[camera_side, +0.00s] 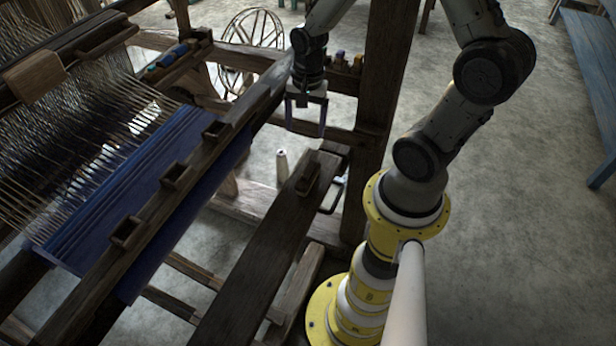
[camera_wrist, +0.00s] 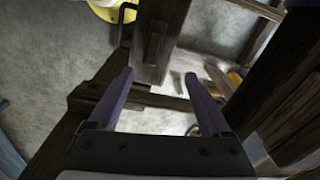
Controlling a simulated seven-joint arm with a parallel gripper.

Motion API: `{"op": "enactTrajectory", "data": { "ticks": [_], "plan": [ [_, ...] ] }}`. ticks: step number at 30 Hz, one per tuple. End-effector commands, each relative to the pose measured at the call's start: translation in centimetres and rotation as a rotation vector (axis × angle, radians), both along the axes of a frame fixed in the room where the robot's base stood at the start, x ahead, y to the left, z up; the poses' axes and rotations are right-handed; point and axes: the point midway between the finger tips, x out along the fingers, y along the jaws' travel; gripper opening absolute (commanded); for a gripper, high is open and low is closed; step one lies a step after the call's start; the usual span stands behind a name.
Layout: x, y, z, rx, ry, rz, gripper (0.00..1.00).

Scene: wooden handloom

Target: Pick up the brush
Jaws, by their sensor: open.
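A small dark brown wooden block, which looks like the brush, lies on the dark wooden bench plank (camera_side: 262,243), near its far end. The brush (camera_side: 308,177) is close in colour to the plank, so its bristles cannot be made out. In the wrist view the plank (camera_wrist: 168,22) runs up from between the fingertips, and a dark shape on it may be the brush. My gripper (camera_side: 306,131) points down, open and empty, above and beyond the plank's far end. In the wrist view its two purple fingers (camera_wrist: 159,74) stand wide apart with nothing between them.
The loom's blue cloth (camera_side: 175,205) and beam with small square brackets lie left of the plank. A thick wooden post (camera_side: 380,75) stands right of my gripper. A pale thread cone (camera_side: 282,165) is below the gripper. A spoked wheel (camera_side: 252,40) stands behind.

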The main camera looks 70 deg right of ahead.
Motion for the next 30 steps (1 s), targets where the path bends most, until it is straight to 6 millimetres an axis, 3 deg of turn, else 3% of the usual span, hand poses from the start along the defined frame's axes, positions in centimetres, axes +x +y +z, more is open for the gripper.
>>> {"op": "enactTrajectory", "data": {
  "ticks": [2, 6, 18, 30],
  "plan": [
    [-0.4, -0.7, -2.3, 0.016, 0.032, -0.097, 0.82],
    [-0.7, -1.2, -4.3, 0.026, 0.051, -0.180, 0.82],
    [-0.8, -1.1, -10.9, 0.027, 0.054, -0.185, 0.82],
    [-0.6, -0.8, -14.5, 0.026, 0.054, -0.183, 0.82]
  ]
}}
